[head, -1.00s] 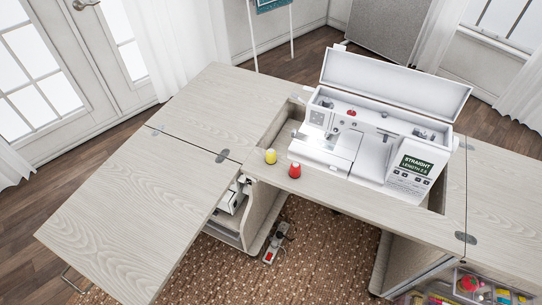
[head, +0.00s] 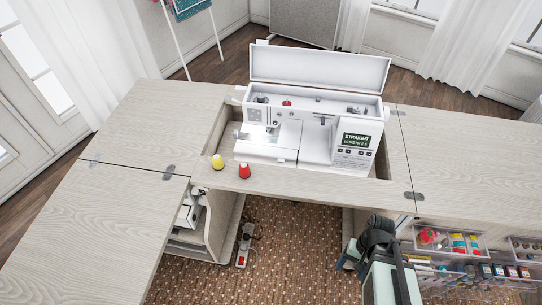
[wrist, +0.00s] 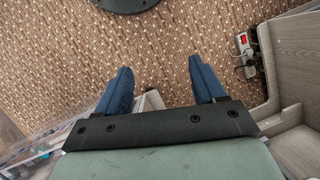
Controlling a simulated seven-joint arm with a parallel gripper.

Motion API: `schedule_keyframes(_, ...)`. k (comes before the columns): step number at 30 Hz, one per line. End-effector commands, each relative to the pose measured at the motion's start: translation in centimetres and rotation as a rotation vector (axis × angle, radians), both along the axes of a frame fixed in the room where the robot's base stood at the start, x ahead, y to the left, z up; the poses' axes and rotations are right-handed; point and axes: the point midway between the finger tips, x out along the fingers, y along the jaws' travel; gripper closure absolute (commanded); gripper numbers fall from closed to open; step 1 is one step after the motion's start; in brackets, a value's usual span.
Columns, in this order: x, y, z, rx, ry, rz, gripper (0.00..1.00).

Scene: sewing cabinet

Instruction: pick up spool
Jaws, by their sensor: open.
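A yellow spool (head: 217,162) and a red spool (head: 244,171) stand upright on the wooden cabinet top (head: 310,184), near its front edge, left of the sewing machine (head: 330,144). They are close together but apart. My gripper (wrist: 160,68) is open and empty in the wrist view, its two blue fingers spread over the brown carpet. No spool shows in that view. In the head view my arm is at the lower right, in front of the cabinet and well away from both spools.
Another small red spool (head: 287,103) is on the machine, below its raised lid (head: 318,70). Clear drawers of sewing supplies (head: 445,240) are at the right. The left table leaf (head: 85,225) is bare.

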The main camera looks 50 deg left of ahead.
Motion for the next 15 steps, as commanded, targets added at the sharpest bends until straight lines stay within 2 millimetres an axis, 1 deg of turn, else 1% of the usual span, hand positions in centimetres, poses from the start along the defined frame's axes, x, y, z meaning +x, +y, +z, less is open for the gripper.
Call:
schedule_keyframes(1,-0.4,1.7,1.1,0.012,-0.007,0.03,0.31)
schedule_keyframes(3,-1.1,3.8,2.4,0.028,-0.015,0.066,0.31)
schedule_keyframes(8,-3.1,8.3,5.6,0.068,-0.024,0.149,0.31)
schedule_keyframes(12,-5.5,12.5,8.9,0.117,-0.022,0.22,0.31)
schedule_keyframes(15,-7.0,15.1,11.4,0.164,-0.008,0.264,0.31)
